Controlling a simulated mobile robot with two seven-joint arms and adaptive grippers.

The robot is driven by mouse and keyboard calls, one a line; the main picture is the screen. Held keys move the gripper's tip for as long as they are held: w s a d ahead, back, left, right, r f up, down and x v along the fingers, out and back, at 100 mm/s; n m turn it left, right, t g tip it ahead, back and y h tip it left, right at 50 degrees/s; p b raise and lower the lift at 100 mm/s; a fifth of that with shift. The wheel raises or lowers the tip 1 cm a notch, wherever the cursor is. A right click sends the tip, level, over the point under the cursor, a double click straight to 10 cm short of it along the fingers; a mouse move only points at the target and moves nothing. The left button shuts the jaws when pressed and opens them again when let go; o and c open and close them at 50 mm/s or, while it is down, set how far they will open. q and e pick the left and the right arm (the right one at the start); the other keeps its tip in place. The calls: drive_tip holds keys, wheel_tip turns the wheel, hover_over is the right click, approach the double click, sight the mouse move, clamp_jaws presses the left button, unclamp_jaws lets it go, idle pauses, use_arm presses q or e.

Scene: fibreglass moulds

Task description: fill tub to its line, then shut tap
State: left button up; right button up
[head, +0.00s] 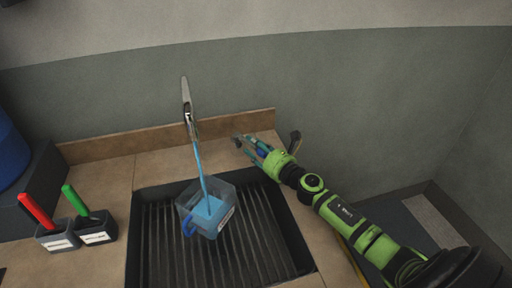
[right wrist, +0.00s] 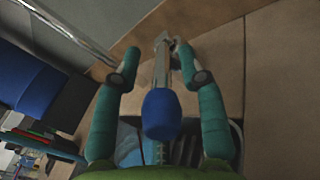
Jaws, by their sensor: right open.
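The clear tub (head: 224,193) with a blue handle stands on the black sink grate under the tap (head: 188,108). A blue stream (head: 199,165) runs from the tap into it, and blue liquid (head: 210,212) lies inside. I cannot make out the fill line or the level against it. My right gripper (head: 266,142) is open at the sink's back right. In the right wrist view its two teal fingers (right wrist: 157,62) stand either side of a metal lever with a blue knob (right wrist: 161,114), apparently the tap's handle. Contact is not clear. My left gripper is out of view.
Two dark holders (head: 97,231) with red and green sticks stand left of the sink grate (head: 165,245). A blue drum (head: 8,150) is at the far left. A low wooden backboard (head: 110,146) and the wall close off the back.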

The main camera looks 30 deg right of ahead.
drive_tip(key=shift+s+f, duration=0.1)
drive_tip(key=shift+s, duration=0.3)
drive_tip(key=s, duration=0.3)
drive_tip(key=s+d, duration=0.1)
drive_tip(key=s, duration=0.3)
drive_tip(key=s+d, duration=0.1)
drive_tip(key=s, duration=0.3)
